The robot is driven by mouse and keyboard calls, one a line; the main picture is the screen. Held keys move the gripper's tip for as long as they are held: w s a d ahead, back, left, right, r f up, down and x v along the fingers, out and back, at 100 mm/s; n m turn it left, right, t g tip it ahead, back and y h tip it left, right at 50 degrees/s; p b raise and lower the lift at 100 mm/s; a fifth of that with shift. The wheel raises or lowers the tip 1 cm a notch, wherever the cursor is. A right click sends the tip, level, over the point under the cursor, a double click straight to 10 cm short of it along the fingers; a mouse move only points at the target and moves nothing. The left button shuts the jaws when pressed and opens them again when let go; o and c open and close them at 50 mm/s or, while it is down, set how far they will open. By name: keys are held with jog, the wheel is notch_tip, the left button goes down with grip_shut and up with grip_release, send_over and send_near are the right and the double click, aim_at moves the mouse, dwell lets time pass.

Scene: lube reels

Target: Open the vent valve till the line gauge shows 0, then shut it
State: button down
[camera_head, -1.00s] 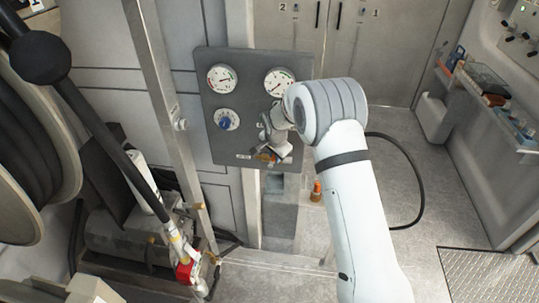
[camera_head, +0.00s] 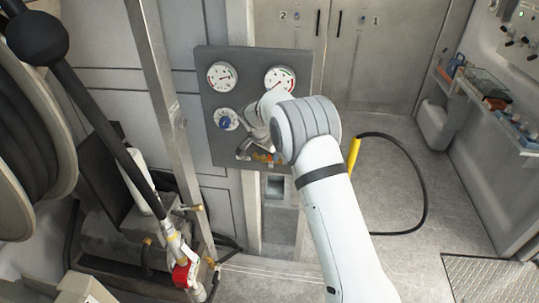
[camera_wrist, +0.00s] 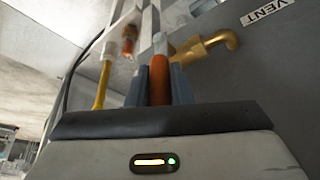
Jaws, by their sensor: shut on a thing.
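A dark panel (camera_head: 215,152) carries two round gauges, a left one (camera_head: 222,76) and a right one (camera_head: 280,79). Their needles are too small to read surely. At the panel's lower edge my gripper (camera_head: 245,152) is at the vent valve, partly hidden by my wrist. In the wrist view my gripper (camera_wrist: 158,88) is shut on an orange-brown valve handle (camera_wrist: 160,78), which stands between the blue-grey fingers. A brass elbow outlet (camera_wrist: 207,44) is just right of it, with a VENT label (camera_wrist: 271,14) on the panel.
A metal post (camera_head: 165,100) and hose reel (camera_head: 35,130) stand left. A yellow bar (camera_head: 354,157) and black hose (camera_head: 424,190) are right of my arm. The floor there is mostly clear.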

jog(key=shift+s+a+f, duration=0.1)
jog(key=c, duration=1.4)
grip_release()
jog(key=shift+a, duration=0.1)
jog(key=shift+c, duration=0.2)
jog(key=shift+o, duration=0.7)
jog(key=b+v, duration=0.2)
jog(key=v, duration=0.5)
jog(key=shift+r, duration=0.4)
jog(key=shift+s, duration=0.1)
